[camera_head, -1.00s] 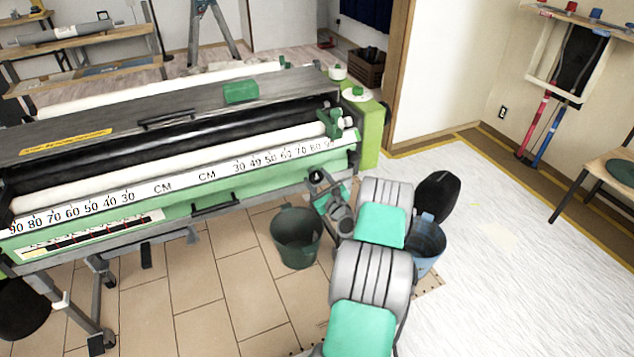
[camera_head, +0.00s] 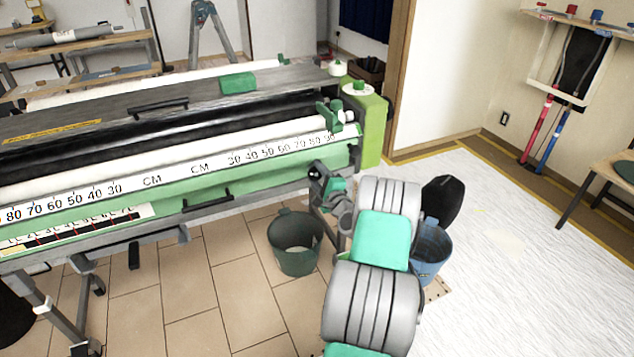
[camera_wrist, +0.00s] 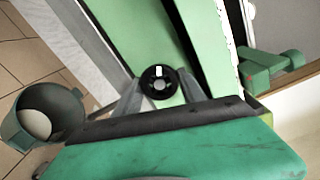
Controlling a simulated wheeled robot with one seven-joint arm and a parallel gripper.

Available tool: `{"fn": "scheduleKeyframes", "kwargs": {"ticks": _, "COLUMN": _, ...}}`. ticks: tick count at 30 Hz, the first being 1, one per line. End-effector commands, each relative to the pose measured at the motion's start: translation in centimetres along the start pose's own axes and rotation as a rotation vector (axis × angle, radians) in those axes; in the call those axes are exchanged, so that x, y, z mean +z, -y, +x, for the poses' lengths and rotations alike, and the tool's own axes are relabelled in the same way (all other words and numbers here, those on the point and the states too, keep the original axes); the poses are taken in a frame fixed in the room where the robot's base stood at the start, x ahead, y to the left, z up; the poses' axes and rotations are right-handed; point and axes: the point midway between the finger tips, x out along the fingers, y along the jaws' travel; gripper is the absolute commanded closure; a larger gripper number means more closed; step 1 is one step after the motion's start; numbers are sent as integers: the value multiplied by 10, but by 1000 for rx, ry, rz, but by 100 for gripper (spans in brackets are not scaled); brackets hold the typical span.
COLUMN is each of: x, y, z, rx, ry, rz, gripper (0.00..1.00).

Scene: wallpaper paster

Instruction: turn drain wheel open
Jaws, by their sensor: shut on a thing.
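The drain wheel (camera_wrist: 149,84) is a small black round knob with a white mark, on the green front of the pasting machine (camera_head: 255,180). In the head view the black wheel (camera_head: 314,172) shows near the machine's right end. My gripper (camera_head: 320,181) reaches up to it from below right. In the wrist view my gripper (camera_wrist: 160,88) has one grey finger on each side of the wheel and is shut on it. The exact finger contact is partly hidden in the head view.
A dark green bucket (camera_head: 294,246) stands on the tiled floor below the machine's right end. A blue bucket (camera_head: 431,252) and a black rounded object (camera_head: 442,199) stand right of my arm. White floor covering (camera_head: 530,250) lies open to the right.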

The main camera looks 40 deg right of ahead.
Motion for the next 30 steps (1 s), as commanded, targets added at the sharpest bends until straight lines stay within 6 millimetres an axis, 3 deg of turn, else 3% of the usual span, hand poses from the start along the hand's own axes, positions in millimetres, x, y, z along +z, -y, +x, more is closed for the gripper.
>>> {"fn": "scheduleKeyframes", "kwargs": {"ticks": 18, "x": -1, "y": -4, "z": 0, "rx": -1, "ry": 0, "rz": -573, "gripper": 92}}
{"fn": "scheduleKeyframes", "kwargs": {"ticks": 30, "x": 0, "y": -1, "z": 0, "rx": -1, "ry": 0, "rz": -809, "gripper": 92}}
